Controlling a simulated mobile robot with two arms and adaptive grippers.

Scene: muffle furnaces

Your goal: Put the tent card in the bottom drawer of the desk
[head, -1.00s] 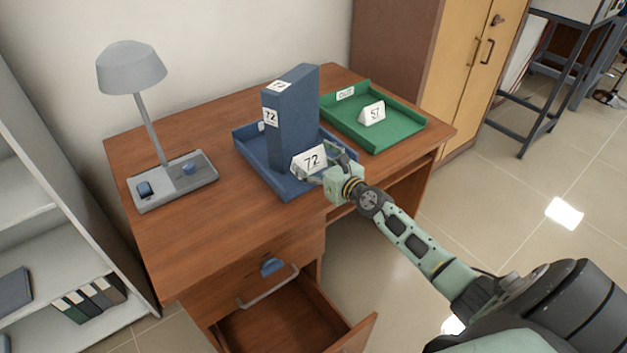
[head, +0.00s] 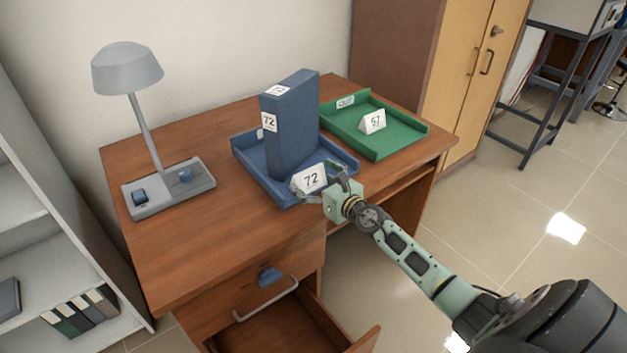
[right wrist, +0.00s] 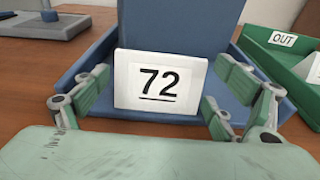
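The white tent card marked 72 (head: 309,178) is between the fingers of my right gripper (head: 327,186), at the front of the blue tray (head: 247,157). In the right wrist view the card (right wrist: 160,82) stands upright with a finger against each side edge. Whether the card's base clears the tray is unclear. The wooden desk (head: 220,245) has an open lower drawer (head: 262,333), lying below a closed upper front with a bar handle (head: 265,300) and a blue fitting (head: 269,276). The drawer's visible floor is bare. My left gripper is out of view.
A tall blue binder (head: 290,125), also marked 72, stands in the blue tray behind the card. A green OUT tray (head: 400,143) holds a tent card marked 57 (head: 372,121). A grey lamp (head: 168,187) stands at left. The desk's front top is clear. A shelf (head: 70,265) is at left.

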